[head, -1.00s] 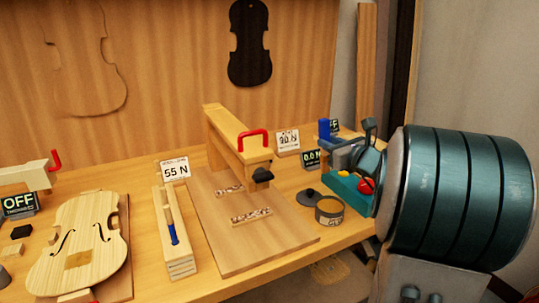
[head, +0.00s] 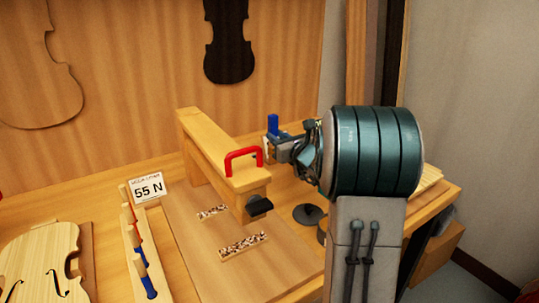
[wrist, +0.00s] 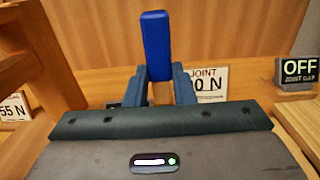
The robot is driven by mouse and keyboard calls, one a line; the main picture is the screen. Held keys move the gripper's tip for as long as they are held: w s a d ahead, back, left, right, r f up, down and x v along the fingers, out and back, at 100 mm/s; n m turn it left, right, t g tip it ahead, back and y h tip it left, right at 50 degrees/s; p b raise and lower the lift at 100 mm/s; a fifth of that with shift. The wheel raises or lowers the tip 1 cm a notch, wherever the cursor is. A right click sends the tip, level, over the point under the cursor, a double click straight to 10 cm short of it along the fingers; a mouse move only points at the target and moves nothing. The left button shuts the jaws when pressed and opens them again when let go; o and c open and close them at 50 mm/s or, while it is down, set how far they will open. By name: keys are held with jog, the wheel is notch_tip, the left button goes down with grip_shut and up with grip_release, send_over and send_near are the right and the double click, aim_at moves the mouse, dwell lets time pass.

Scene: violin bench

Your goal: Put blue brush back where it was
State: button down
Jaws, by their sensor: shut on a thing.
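My gripper (head: 276,148) is shut on the blue brush (head: 272,124), whose blue part stands upright above the fingers. It also shows in the wrist view (wrist: 155,45), with a pale wooden part below the blue, between the gripper's fingers (wrist: 161,90). The brush is held over the back right of the bench, right of the red-handled wooden press (head: 244,158). Its lower end is hidden.
A wooden rack (head: 137,262) with red and blue pieces stands left, near the 55 N card (head: 148,187). A dark round lid (head: 308,214) and a partly hidden pot (head: 321,232) are below my gripper. A violin body (head: 40,262) lies front left.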

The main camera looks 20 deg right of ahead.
aim_at(270, 154)
jog(key=shift+w+a+f, duration=0.35)
jog(key=shift+w+f, duration=0.15)
jog(key=shift+w, duration=0.15)
jog(key=shift+w+a+f, duration=0.35)
jog(key=shift+w+f, duration=0.1)
jog(key=shift+w, duration=0.15)
jog(key=shift+f+b, duration=0.3)
jog(key=shift+f, duration=1.65)
jog(key=shift+f, duration=0.1)
jog(key=c, duration=1.2)
grip_release()
jog(key=s+d, duration=0.2)
jog(key=s, duration=0.9)
jog(key=shift+s+d, duration=0.15)
jog(key=shift+s, duration=0.25)
